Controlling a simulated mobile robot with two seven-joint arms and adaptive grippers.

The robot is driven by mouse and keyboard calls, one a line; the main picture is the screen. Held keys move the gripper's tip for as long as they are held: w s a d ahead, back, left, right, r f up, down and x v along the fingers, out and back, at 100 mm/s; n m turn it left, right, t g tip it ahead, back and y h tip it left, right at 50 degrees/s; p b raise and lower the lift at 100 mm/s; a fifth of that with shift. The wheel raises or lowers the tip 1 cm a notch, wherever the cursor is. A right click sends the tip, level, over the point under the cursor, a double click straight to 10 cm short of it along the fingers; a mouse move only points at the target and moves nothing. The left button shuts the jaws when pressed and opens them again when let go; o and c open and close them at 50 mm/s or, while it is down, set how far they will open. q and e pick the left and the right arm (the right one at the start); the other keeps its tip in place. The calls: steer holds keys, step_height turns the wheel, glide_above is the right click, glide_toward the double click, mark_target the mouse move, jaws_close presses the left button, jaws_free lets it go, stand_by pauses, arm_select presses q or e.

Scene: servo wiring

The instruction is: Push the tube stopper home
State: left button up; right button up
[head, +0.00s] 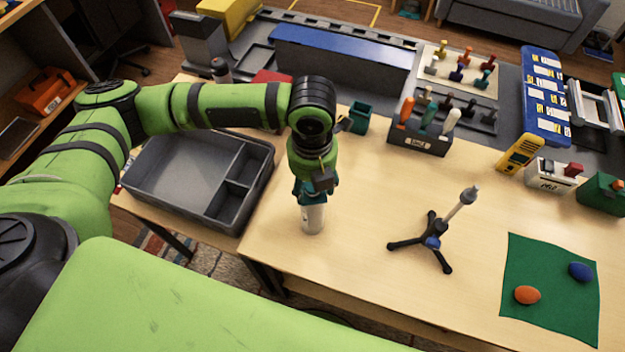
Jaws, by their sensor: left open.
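A small black tripod stand (430,242) with a blue part at its middle stands on the wooden table, right of centre. A pale, slim tube (457,207) rises from it, tilted up to the right. A grey stopper (470,192) sits at the tube's upper end; how deep it sits is too small to tell. My left gripper (312,196) is open and points down over the table, left of the stand and well apart from it. Its fingers are partly hidden by my wrist. My right gripper is not in view.
A white cylinder (313,220) is directly below my left gripper; contact is unclear. A grey divided tray (190,168) lies left. A tool holder (420,137) stands behind. A green mat (548,267) with orange and blue egg-shaped things lies right. Table around the stand is clear.

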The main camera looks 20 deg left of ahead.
arm_select(q)
step_height(320, 180, up, 12)
stand_by(0.5)
